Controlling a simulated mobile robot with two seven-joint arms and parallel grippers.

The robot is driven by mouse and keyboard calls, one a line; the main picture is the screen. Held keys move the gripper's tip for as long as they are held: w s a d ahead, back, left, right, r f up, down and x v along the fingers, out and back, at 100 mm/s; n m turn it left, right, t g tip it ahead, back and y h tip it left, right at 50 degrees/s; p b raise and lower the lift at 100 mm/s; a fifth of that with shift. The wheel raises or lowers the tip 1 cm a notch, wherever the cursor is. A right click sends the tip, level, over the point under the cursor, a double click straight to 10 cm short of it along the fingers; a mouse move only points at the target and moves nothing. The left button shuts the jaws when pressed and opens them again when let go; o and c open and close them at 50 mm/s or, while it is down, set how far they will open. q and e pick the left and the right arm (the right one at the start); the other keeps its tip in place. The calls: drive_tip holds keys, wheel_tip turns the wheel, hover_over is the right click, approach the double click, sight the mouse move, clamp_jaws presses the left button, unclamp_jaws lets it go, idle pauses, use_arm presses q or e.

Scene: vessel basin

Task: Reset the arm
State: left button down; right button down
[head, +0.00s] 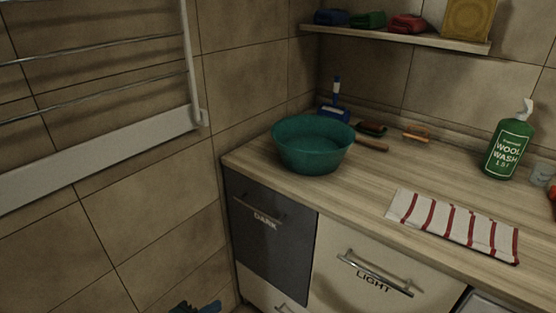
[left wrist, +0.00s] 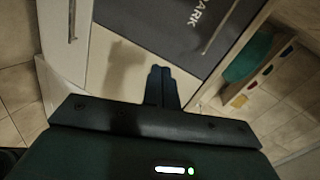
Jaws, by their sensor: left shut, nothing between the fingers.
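My left gripper (head: 209,308) shows only as a dark tip with a bluish part at the bottom edge of the head view, low in front of the cabinet. In the left wrist view its two fingers (left wrist: 160,75) are together and hold nothing. They point toward the dark cabinet front marked DARK (left wrist: 165,25), which also shows in the head view (head: 262,250). The fingers look apart from it. My right gripper is in neither view.
A teal basin (head: 312,146) stands on the wooden counter (head: 375,175). A striped towel (head: 453,224), a green wool wash bottle (head: 509,148) and brushes (head: 371,129) lie or stand there too. A LIGHT drawer (head: 385,280) is at right. A rack (head: 100,150) hangs on the left wall.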

use_arm(q)
drive_tip(key=s+d+r+n+y, duration=0.1)
drive_tip(key=s+r+n+y, duration=0.1)
drive_tip(key=s+n, duration=0.5)
drive_tip(key=s+d+r+n+g+y+p, duration=0.1)
drive_tip(key=s+r+n+y, duration=0.1)
drive_tip(key=s+n, duration=0.6)
drive_tip(key=n+y, duration=0.1)
drive_tip(key=n, duration=0.4)
drive_tip(key=shift+s, duration=0.15)
drive_tip(key=shift+r, duration=0.1)
